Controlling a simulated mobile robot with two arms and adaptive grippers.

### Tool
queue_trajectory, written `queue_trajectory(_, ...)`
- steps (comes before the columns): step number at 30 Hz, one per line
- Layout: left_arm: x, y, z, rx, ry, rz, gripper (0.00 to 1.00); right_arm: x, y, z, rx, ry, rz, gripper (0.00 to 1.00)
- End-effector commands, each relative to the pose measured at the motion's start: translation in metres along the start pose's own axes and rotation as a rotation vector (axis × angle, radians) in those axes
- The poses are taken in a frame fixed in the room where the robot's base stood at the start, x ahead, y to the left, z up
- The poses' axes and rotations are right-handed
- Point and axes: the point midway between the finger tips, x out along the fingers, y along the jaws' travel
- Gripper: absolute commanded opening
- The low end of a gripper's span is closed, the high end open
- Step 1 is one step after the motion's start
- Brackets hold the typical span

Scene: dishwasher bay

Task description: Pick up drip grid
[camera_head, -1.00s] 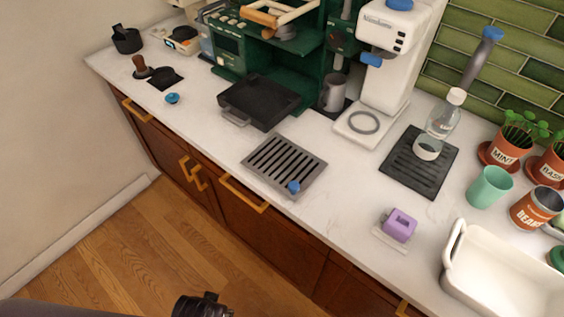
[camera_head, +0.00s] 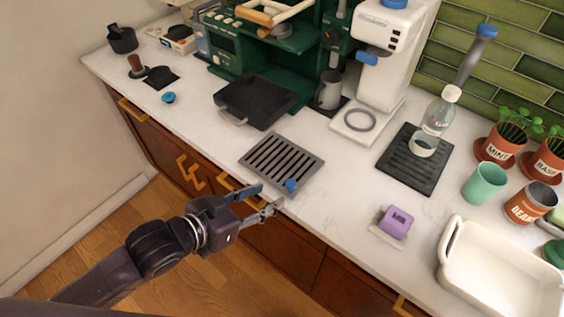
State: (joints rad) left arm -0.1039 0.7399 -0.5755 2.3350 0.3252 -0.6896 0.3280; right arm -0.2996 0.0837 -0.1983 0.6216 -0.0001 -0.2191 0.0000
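The drip grid (camera_head: 279,160) is a grey slotted metal plate with a blue knob (camera_head: 291,185) at its near right corner. It lies flat on the white counter close to the front edge. My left gripper (camera_head: 268,199) reaches in from the lower left, its two fingers apart and empty. The fingertips are at the counter's front edge, just short of the grid's near side and the blue knob. I cannot tell whether they touch it. My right gripper is not in view.
A black tray (camera_head: 255,101) with a handle sits behind the grid, before the green coffee machine (camera_head: 262,57). A purple block (camera_head: 396,223) and a white basin (camera_head: 503,277) are to the right. A dark mat (camera_head: 412,172) holds a bottle (camera_head: 437,118). Counter around the grid is clear.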

Motion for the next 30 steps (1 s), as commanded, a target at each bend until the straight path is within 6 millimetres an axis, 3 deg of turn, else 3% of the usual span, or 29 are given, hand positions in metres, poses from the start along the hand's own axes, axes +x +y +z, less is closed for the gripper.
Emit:
queue_trajectory(10, 0.001, 0.006, -0.021, -0.005, 0.089, 0.117, 0.39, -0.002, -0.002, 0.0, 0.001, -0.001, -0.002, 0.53)
queue_trajectory(30, 0.07, 0.015, -0.027, -0.003, 0.09, 0.117, 0.39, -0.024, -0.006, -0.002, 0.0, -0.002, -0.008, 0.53)
